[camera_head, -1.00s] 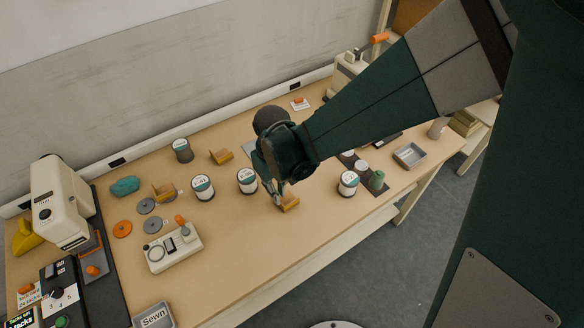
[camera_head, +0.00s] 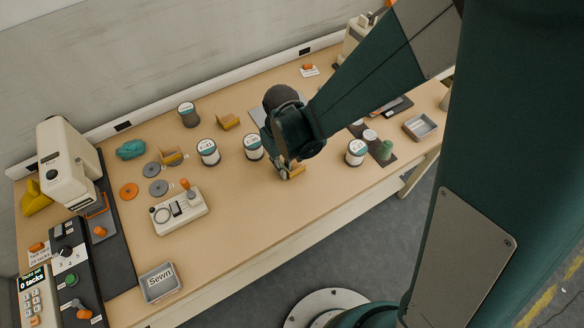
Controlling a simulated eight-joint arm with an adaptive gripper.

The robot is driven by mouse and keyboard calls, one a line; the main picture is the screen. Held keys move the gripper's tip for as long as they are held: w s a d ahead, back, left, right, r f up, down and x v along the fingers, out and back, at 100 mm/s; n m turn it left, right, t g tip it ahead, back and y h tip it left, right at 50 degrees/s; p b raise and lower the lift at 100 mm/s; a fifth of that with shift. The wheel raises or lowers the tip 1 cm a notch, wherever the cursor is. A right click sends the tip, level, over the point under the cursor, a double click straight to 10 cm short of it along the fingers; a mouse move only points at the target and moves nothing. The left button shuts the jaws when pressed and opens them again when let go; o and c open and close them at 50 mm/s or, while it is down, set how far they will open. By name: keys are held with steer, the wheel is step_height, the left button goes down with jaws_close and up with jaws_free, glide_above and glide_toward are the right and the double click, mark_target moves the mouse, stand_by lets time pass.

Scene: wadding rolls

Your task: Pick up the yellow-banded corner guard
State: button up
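My gripper (camera_head: 285,174) points down at the front middle of the table, with its fingers at a yellow-brown corner guard (camera_head: 297,171). The arm and fingers hide part of this guard. I cannot tell whether the fingers are closed on it or only beside it. A second, similar guard (camera_head: 229,122) stands further back to the left. A third guard (camera_head: 170,157) stands by the grey discs. The bands on the guards are too small to make out, so I cannot tell which one is yellow-banded.
White-topped rolls (camera_head: 208,153) and (camera_head: 253,148) stand left of my gripper, and another roll (camera_head: 356,152) stands right. A lever box (camera_head: 180,211) and the "Sewn" tray (camera_head: 160,282) are at the front left. A metal tray (camera_head: 420,126) is at the right. The table (camera_head: 245,215) is clear in front.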

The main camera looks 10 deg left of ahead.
stand_by(0.3)
jaws_close()
steer(key=shift+r, duration=0.15)
steer(key=shift+r+p, duration=0.95)
steer(key=shift+r, duration=3.95)
steer(key=shift+w+a, duration=0.1)
steer(key=shift+w, duration=0.05)
steer(key=w+a, duration=0.4)
steer(key=w, duration=0.7)
steer(key=w+a+p, duration=0.1)
steer(key=w+a, duration=0.3)
steer(key=w, duration=0.7)
steer(key=shift+w+a+r+m, duration=0.2)
steer(key=shift+w+r+m, duration=0.05)
steer(key=shift+r+m, duration=0.1)
